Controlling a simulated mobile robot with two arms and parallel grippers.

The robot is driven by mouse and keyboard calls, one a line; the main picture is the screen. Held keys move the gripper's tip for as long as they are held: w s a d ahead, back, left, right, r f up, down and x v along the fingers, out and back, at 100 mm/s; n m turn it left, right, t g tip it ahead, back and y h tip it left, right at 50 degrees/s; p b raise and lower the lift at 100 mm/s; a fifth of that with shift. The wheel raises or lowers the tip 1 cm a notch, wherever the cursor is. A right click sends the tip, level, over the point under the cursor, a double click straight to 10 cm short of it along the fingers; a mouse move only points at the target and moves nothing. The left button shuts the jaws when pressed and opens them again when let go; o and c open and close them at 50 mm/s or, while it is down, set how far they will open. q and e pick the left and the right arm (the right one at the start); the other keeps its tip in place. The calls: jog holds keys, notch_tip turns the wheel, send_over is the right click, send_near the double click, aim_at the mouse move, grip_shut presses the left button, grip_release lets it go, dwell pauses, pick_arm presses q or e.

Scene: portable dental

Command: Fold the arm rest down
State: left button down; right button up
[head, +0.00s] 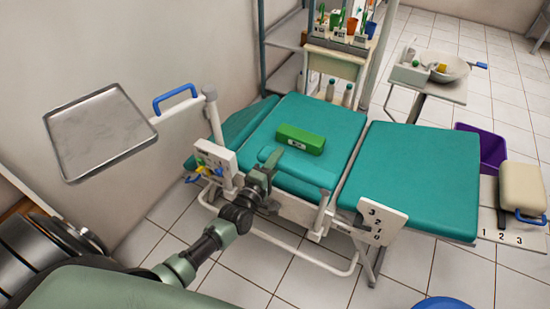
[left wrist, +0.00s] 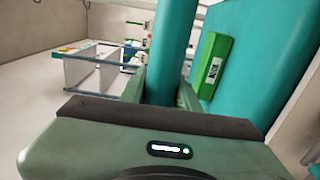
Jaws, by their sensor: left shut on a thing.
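The arm rest (head: 305,171) is a teal padded bar along the near side of the teal dental chair (head: 395,158). It lies roughly level with the seat in the head view. My left gripper (head: 268,167) is at its left end. In the left wrist view the arm rest (left wrist: 173,45) runs away from me between the fingers of my left gripper (left wrist: 160,90), which is shut on it. The gripper covers that end of the bar. My right gripper is in neither view.
A green case (head: 301,138) lies on the chair just behind the arm rest. A metal tray (head: 98,132) hangs at the left. A numbered white plate (head: 381,224) stands at the chair's near side. A purple bin (head: 490,150) is at the right. Tiled floor is open in front.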

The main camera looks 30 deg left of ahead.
pick_arm(q)
jog(key=shift+f, duration=0.25)
jog(key=c, duration=1)
grip_release()
jog(key=shift+c, duration=0.2)
jog(key=shift+s, duration=0.1)
jog(key=s, duration=0.7)
jog(key=shift+s, duration=0.3)
jog(key=shift+a, duration=0.1)
